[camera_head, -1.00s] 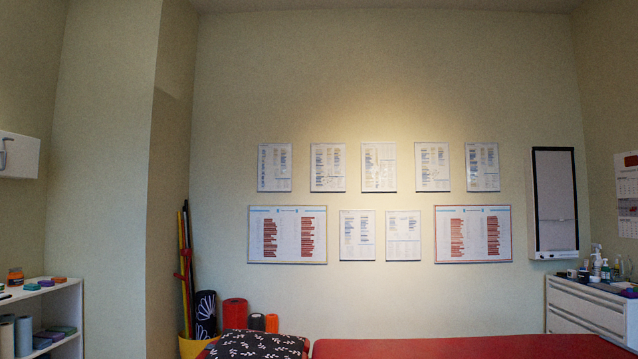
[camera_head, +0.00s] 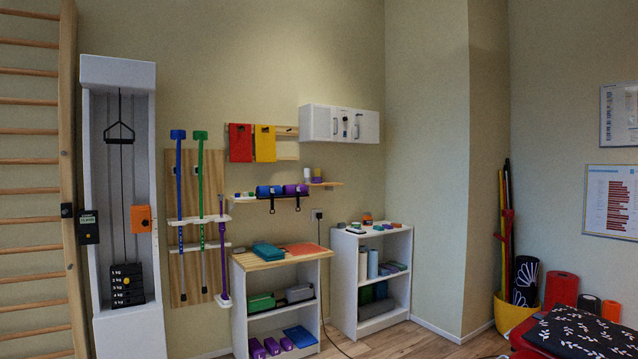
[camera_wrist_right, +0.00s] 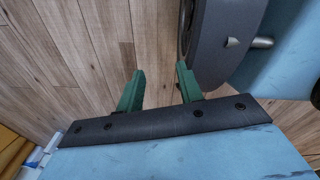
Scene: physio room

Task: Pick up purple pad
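Several purple things show in the head view, and I cannot tell for sure which is the purple pad. A small purple pad (camera_head: 386,224) seems to lie on top of the white shelf unit (camera_head: 346,285), between a teal and an orange one. Purple blocks (camera_head: 257,349) sit low in the wooden-topped cabinet (camera_head: 239,318). My right gripper (camera_wrist_right: 157,70) shows in the right wrist view with its green fingers apart and nothing between them, above wood floor. It is far from these things. My left gripper is not in view.
A red-topped couch (camera_head: 522,340) with a black patterned cushion (camera_head: 578,332) stands at the lower right. A yellow bin (camera_head: 506,314) holds poles in the corner. A pulley tower (camera_head: 122,200) and wall bars stand left. Wood floor (camera_head: 405,343) is clear before the shelf unit.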

